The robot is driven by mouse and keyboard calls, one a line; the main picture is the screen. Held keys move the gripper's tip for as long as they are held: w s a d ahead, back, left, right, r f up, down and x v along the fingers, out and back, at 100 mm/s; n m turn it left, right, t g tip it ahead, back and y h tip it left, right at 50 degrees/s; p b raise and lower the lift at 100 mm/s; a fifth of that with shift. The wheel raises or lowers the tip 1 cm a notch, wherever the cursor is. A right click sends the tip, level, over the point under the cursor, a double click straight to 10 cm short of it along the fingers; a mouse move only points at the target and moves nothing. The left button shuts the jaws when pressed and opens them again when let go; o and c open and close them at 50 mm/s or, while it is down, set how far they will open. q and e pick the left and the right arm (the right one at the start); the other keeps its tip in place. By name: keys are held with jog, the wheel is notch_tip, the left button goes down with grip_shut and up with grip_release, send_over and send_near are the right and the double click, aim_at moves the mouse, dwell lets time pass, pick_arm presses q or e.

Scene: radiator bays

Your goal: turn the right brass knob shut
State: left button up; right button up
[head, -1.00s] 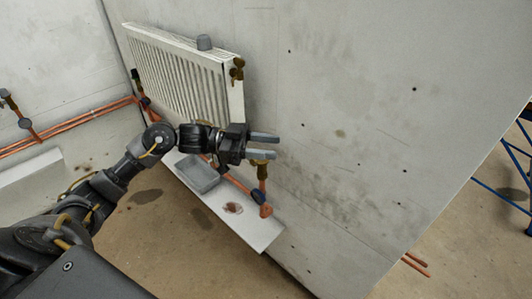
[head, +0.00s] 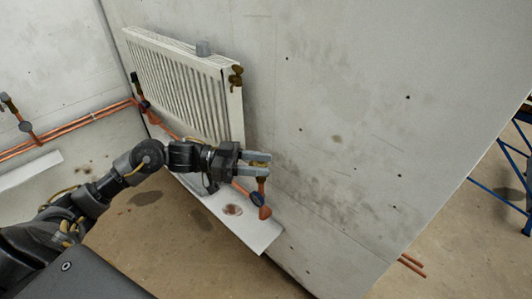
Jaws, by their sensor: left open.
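The right brass knob (head: 262,164) sits on a copper pipe at the lower right of the radiator (head: 190,85). It is partly hidden by my left gripper (head: 262,163). That gripper is open, with one finger on the far side and one on the near side of the knob in the picture. I cannot tell whether the fingers touch it. My right gripper is not in view.
A white ledge (head: 250,235) with a brown stain runs below. The concrete wall (head: 350,120) to the right is bare.

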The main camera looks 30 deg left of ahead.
pick_arm(q)
jog(key=w+a+f+n+t+y+p, duration=0.15)
jog(key=w+a+f+t, duration=0.35)
jog(key=a+f, duration=0.6)
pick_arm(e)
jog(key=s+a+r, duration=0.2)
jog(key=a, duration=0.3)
pick_arm(q)
jog(key=shift+g, duration=0.4)
jog(key=b+x, duration=0.1)
jog(key=x, duration=0.2)
jog(key=r+x, duration=0.1)
jog(key=x, duration=0.2)
jog(key=w+b+x, duration=0.1)
jog(key=x, duration=0.2)
jog(key=shift+a+r+b, duration=0.25)
jog(key=shift+r+b, duration=0.05)
jog(key=shift+r, duration=0.1)
jog(key=shift+w+d, duration=0.2)
jog(key=shift+d, duration=0.15)
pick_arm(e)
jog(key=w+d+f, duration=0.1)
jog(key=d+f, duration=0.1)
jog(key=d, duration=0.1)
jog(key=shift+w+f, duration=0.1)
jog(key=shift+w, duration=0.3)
